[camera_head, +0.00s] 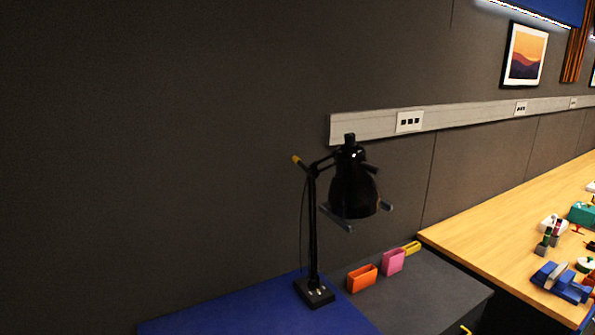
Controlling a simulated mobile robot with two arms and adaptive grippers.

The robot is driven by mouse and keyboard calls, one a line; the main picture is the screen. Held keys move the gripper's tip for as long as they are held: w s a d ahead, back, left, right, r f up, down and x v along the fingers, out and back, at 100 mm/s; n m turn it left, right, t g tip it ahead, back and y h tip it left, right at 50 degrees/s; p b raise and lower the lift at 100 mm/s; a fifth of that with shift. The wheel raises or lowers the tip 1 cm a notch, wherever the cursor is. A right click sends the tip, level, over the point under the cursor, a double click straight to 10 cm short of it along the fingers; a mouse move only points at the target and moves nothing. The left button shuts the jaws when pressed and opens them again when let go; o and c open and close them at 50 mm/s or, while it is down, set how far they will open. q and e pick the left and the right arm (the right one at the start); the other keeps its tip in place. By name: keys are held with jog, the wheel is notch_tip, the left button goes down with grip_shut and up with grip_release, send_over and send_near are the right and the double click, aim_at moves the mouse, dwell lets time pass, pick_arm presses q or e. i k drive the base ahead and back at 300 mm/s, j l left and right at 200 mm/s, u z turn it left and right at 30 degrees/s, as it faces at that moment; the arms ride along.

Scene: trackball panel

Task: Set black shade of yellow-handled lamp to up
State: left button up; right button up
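A black desk lamp (313,225) stands upright on its square base (314,292). A yellow handle (297,161) sticks out at the upper left of its arm. Its black shade (352,188) hangs from the top at the right, with its wide end facing down. A short dark knob (371,168) shows at the shade's right side. Grey bars (337,219) stick out on both sides of the shade's lower rim; I cannot tell what they belong to. Neither of my grippers can be made out.
The base stands on a blue surface (240,315). An orange holder (361,278) and a pink holder (392,262) are to its right on a dark grey surface (425,295). A wooden desk (480,240) with several objects lies farther right. A dark wall (150,150) is behind.

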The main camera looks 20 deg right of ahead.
aim_at(355, 192)
jog(key=l+z, duration=0.1)
jog(key=l, duration=0.45)
jog(key=i+l+z, duration=0.1)
jog(key=l, duration=0.5)
jog(key=i+l+z, duration=0.1)
jog(key=l, duration=0.45)
jog(key=k+j, duration=0.55)
jog(key=k+j+z, duration=0.15)
jog(key=k+j, duration=0.35)
jog(key=j, duration=0.3)
jog(key=i+l, duration=0.55)
